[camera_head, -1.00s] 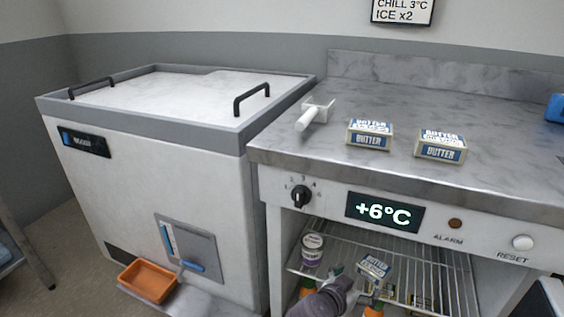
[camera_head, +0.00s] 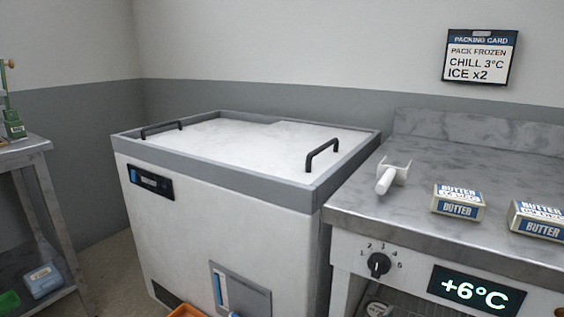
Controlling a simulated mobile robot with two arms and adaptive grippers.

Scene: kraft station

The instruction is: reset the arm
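Neither of my grippers shows in the head view now, so I cannot see whether they are open or shut. Two butter packs, one at the right (camera_head: 458,202) and one at the right edge (camera_head: 537,220), lie on the marble-look counter (camera_head: 440,248). A white scoop-like tool (camera_head: 392,177) lies on the counter to their left. Below the counter edge are a dial (camera_head: 379,265) and a display reading +6°C (camera_head: 477,291). Only the top of the open shelf space under the counter shows, with part of a can lid (camera_head: 377,308).
A white chest (camera_head: 225,220) with a grey rim and two black handles stands left of the counter. An orange bin (camera_head: 186,311) is cut off at the bottom. A metal rack (camera_head: 45,190) stands at far left. A packing card (camera_head: 480,57) hangs on the wall.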

